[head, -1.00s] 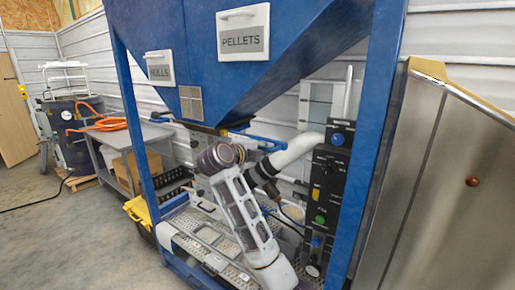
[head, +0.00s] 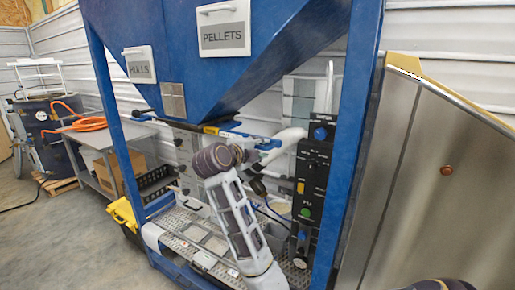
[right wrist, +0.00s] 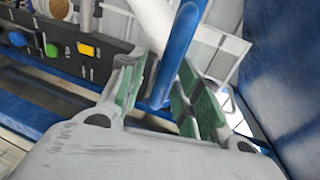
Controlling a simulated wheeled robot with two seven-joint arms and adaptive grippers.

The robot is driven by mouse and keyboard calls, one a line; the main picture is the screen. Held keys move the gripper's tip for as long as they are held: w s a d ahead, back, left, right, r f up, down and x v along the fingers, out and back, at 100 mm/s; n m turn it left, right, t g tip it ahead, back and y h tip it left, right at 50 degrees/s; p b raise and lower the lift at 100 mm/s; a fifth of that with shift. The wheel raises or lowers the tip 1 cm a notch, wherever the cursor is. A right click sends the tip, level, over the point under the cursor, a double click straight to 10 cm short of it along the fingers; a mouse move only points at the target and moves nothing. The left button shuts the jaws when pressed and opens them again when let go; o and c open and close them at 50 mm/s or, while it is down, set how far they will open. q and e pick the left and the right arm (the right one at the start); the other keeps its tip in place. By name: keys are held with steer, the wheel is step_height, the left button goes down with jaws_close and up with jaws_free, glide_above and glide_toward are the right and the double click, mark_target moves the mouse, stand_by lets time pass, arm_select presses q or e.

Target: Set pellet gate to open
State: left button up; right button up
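The blue hopper (head: 262,70) carries a PELLETS plate (head: 224,38) on the right and a HULLS plate (head: 139,68) on the left. Under its outlet runs a gate bar with a yellow label (head: 212,130), with blue bars (head: 268,144) at its right. I cannot tell the gate's position. In the right wrist view my right gripper (right wrist: 164,76) is open, with green pads. A blue bar (right wrist: 180,45) crosses between or just beyond its fingers; contact is unclear. My left gripper is not in view.
A black control panel (head: 312,185) with coloured buttons stands right of my right arm, beside a blue hopper post (head: 350,140). A white pipe (head: 290,140) runs behind. A perforated platform (head: 185,232) lies below. A steel cabinet (head: 430,170) fills the right side.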

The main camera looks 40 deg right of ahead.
steer(key=shift+a+r, duration=0.15)
steer(key=shift+a, duration=0.25)
steer(key=v, duration=1.1)
steer(key=shift+s, duration=0.25)
steer(key=shift+m, duration=0.3)
